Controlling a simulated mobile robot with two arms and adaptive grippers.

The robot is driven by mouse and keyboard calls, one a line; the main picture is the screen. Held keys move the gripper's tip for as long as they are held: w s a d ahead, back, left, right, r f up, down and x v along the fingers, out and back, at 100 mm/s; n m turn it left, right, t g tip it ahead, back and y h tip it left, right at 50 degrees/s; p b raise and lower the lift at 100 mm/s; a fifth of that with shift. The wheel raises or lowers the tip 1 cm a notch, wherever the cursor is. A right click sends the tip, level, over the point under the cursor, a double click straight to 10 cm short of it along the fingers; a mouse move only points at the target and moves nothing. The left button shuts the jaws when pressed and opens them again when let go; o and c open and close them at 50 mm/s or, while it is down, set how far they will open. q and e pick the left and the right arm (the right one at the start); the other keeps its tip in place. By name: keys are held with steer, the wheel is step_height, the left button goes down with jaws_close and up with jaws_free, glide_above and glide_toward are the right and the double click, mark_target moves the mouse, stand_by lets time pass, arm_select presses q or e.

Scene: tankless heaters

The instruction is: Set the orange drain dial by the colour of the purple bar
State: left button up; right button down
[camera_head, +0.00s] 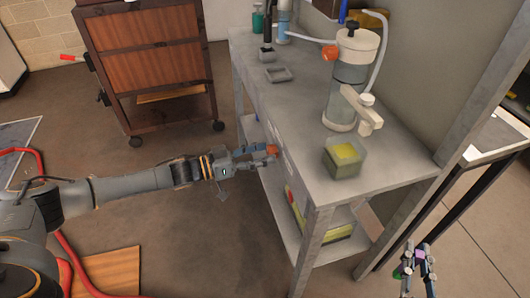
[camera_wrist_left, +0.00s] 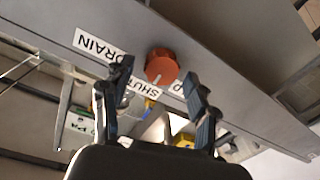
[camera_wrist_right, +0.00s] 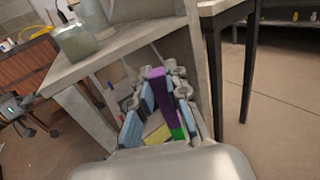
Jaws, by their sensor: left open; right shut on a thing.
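The orange drain dial (camera_wrist_left: 161,66) sits on the bench's front edge, beside a DRAIN label (camera_wrist_left: 98,45). Its white pointer mark points down towards the SHUT label (camera_wrist_left: 143,90). Another label, right of it, is mostly hidden by a finger. My left gripper (camera_wrist_left: 160,90) is open, its fingers either side of the dial in the picture; contact cannot be told. In the head view the dial (camera_head: 271,150) is at the left fingertips. My right gripper (camera_wrist_right: 160,95) is shut on the purple bar (camera_wrist_right: 157,90), beside the bench's near right leg. A green patch (camera_wrist_right: 182,130) shows by the bar's lower end.
A lower shelf holds a yellow-green item (camera_head: 335,232). A dark-legged table (camera_head: 490,145) stands right. A wooden cabinet (camera_head: 150,60) stands behind.

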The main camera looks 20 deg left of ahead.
arm_select(q)
steer(key=shift+w+d, duration=0.35)
steer(key=shift+d, duration=0.1)
steer(key=c, duration=1.2)
steer(key=shift+m, duration=0.3)
steer(key=m, duration=0.5)
steer(key=shift+s+m, duration=0.1)
steer(key=shift+m, duration=0.2)
steer(key=m+b, duration=0.1)
steer(key=m, duration=0.4)
steer(key=shift+d+f+m+h, duration=0.1)
steer(key=shift+m+h, duration=0.3)
steer(key=shift+m, duration=0.3)
